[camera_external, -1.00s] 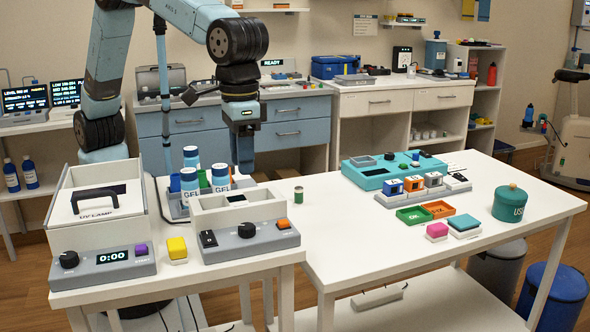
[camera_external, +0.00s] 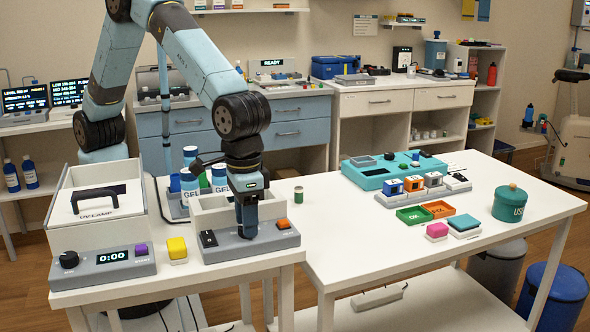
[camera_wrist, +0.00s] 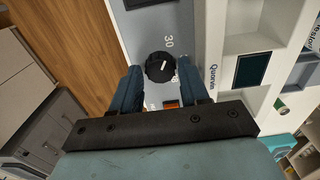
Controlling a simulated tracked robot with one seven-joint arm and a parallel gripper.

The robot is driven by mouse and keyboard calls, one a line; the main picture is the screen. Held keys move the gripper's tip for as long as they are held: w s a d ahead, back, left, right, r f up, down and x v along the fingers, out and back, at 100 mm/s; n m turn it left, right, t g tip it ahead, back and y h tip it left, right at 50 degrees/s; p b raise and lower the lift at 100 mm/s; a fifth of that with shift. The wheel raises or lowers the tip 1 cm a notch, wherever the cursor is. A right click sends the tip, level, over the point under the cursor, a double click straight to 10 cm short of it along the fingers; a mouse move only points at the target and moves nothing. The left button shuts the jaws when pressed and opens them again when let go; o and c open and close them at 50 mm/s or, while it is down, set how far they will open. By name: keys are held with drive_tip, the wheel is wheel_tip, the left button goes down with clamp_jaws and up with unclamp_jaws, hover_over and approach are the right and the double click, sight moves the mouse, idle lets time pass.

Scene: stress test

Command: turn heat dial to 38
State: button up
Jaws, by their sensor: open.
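The heat dial (camera_wrist: 160,67) is a round black knob with a short white mark. It sits on a grey panel in front of a white unit. In the external view my gripper (camera_external: 246,233) is low over the panel (camera_external: 217,250) and largely hides the dial.
White walls (camera_external: 215,217) stand close behind. A yellow block (camera_external: 177,248) and the UV-lamp box (camera_external: 97,228) are left. A green spool (camera_external: 298,195) stands to the right.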

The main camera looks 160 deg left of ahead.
drive_tip(key=shift+f, duration=0.35)
drive_tip(key=c, duration=0.8)
drive_tip(key=shift+o, duration=0.2)
